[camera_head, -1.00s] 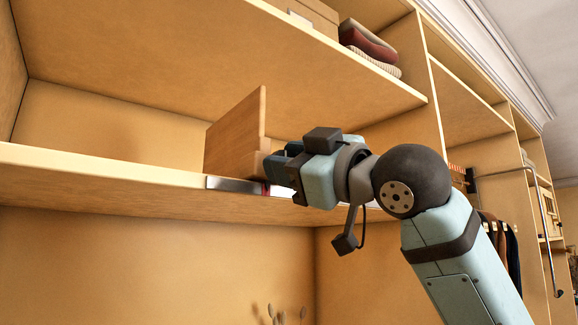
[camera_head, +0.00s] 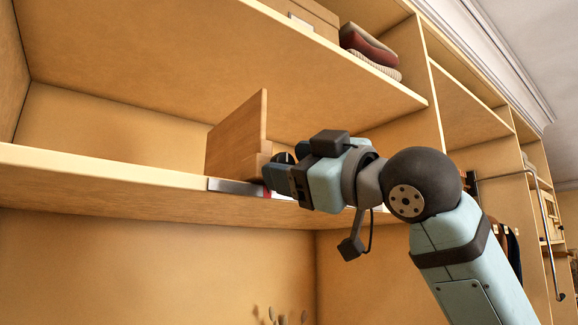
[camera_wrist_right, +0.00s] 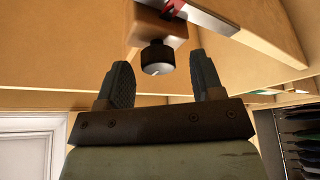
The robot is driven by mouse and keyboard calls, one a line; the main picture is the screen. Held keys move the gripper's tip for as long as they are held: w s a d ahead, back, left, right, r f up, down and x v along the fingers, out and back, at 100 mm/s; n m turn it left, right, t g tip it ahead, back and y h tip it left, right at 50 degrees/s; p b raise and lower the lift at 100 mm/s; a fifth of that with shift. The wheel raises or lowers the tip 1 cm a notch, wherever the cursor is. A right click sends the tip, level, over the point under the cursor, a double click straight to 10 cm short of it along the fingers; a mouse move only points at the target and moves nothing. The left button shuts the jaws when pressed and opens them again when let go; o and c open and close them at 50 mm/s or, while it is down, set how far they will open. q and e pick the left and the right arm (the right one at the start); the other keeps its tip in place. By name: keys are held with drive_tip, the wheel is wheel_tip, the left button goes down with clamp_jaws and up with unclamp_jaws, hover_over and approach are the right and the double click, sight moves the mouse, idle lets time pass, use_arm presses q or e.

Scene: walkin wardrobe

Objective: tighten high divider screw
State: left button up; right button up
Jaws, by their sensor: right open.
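The wooden divider (camera_head: 236,138) stands upright on the shelf (camera_head: 110,170) in the head view. In the right wrist view, a dark round screw knob (camera_wrist_right: 157,58) with a pale end face sticks out of a small wooden block (camera_wrist_right: 158,28) at the shelf edge. My right gripper (camera_wrist_right: 162,76) is open, its two fingers apart on either side of the knob's near end, with visible gaps on both sides. In the head view the right gripper (camera_head: 272,174) is beside the divider's near end, and I cannot make out the knob clearly there. My left gripper is not in view.
A metal strip (camera_head: 236,186) runs along the shelf's front edge below the divider. An upper shelf (camera_head: 220,50) overhangs, holding folded clothes (camera_head: 368,48) and a box (camera_head: 305,15). A hanging rail (camera_head: 505,173) is at right. The shelf left of the divider is clear.

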drive_tip(key=b+v, duration=0.3)
drive_tip(key=v, duration=1)
